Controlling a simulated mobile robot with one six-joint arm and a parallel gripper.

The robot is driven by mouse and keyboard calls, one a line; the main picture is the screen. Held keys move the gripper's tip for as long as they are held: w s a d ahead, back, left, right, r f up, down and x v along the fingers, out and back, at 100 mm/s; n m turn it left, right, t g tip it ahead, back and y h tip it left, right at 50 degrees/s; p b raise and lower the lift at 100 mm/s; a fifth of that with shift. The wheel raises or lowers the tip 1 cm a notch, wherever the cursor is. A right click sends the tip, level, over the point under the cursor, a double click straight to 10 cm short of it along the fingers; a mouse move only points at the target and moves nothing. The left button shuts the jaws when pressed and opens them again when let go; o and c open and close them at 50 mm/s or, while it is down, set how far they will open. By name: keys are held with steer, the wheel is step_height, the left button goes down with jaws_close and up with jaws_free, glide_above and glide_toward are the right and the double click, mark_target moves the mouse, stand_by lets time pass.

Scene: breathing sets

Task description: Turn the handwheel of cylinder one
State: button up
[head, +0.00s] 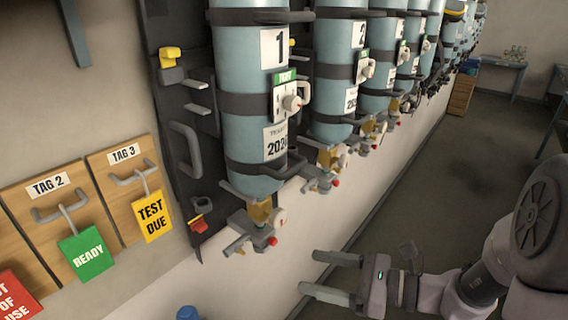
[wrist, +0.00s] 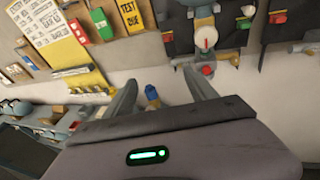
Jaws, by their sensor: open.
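Cylinder one (head: 250,145) is a pale blue cylinder labelled 1, strapped upright to a dark wall panel with its valve (head: 258,213) at the bottom. A pale round handwheel (head: 281,216) with a red mark sits on that valve, with a red knob (head: 272,241) below it. The wrist view shows a similar pale handwheel (wrist: 206,38) and red knob (wrist: 208,70) beyond the fingers. My gripper (head: 310,272) is open and empty, to the lower right of the valve and apart from it. Its fingers also show in the wrist view (wrist: 160,78).
More cylinders (head: 335,75) stand in a row along the wall to the right. Wooden tag boards (head: 125,180) with handles hang at left. A blue object (head: 187,313) is low at the bottom. The floor (head: 455,160) at right is clear.

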mark_target(282, 218)
steer(key=w+d+m+t+p, duration=0.1)
steer(key=w+d+m+t, duration=0.3)
steer(key=d+m+t, duration=0.15)
steer(key=shift+m+g+h, duration=0.25)
steer(key=shift+h, duration=0.05)
steer(key=x, duration=0.8)
steer(key=p+x, duration=0.1)
steer(key=x, duration=0.8)
steer(key=shift+w+r+p, duration=0.25)
steer(key=shift+w+p, duration=0.05)
steer(key=c, duration=1.4)
steer(key=shift+f+b, duration=0.1)
steer(key=shift+b, duration=0.4)
